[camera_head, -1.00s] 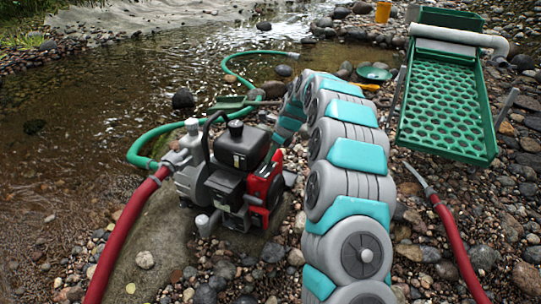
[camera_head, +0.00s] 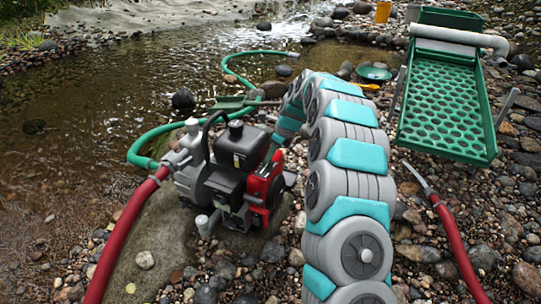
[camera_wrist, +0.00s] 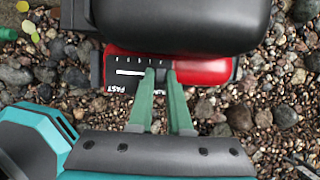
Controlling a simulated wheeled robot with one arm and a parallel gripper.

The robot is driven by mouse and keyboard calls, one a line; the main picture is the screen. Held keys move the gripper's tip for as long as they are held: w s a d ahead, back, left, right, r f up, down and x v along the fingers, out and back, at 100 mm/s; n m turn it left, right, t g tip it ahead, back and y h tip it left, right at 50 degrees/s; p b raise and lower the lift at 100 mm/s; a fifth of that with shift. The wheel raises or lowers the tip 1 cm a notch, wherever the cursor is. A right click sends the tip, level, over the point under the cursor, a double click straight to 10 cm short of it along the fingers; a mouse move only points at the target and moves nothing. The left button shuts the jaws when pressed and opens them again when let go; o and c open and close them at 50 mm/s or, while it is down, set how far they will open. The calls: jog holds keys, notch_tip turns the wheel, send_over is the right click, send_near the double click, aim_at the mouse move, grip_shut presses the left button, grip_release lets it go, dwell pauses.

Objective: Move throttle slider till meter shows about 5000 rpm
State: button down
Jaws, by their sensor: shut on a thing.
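The pump engine (camera_head: 230,172), black, grey and red, stands on a flat rock at the creek edge. In the wrist view its red housing (camera_wrist: 205,72) carries a black throttle panel with a white slot (camera_wrist: 130,72) and the word FAST at the left end. My gripper (camera_wrist: 160,75) has its two green fingers at the right part of this slot, shut on the throttle slider, whose knob is mostly hidden between the fingertips. In the head view my arm hides the gripper. I cannot make out a meter or rpm reading in either view.
A red hose (camera_head: 125,235) and a green hose (camera_head: 150,133) join the pump. Another red hose (camera_head: 455,240) lies at the right. The green highbanker sluice (camera_head: 442,110) stands at the back right. Pebbles surround the rock; the creek lies at left.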

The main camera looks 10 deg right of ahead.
jog(key=shift+s+a+r+p, duration=0.25)
jog(key=shift+s+a+p, duration=0.35)
jog(key=shift+s+a, duration=0.3)
jog(key=shift+s+a+f, duration=0.1)
jog(key=shift+s+f, duration=0.1)
jog(key=shift+s, duration=0.25)
jog(key=c, duration=0.8)
grip_release()
jog(key=shift+c, duration=0.2)
jog(key=shift+r, duration=0.1)
jog(key=v, duration=0.7)
jog(key=shift+r, duration=0.3)
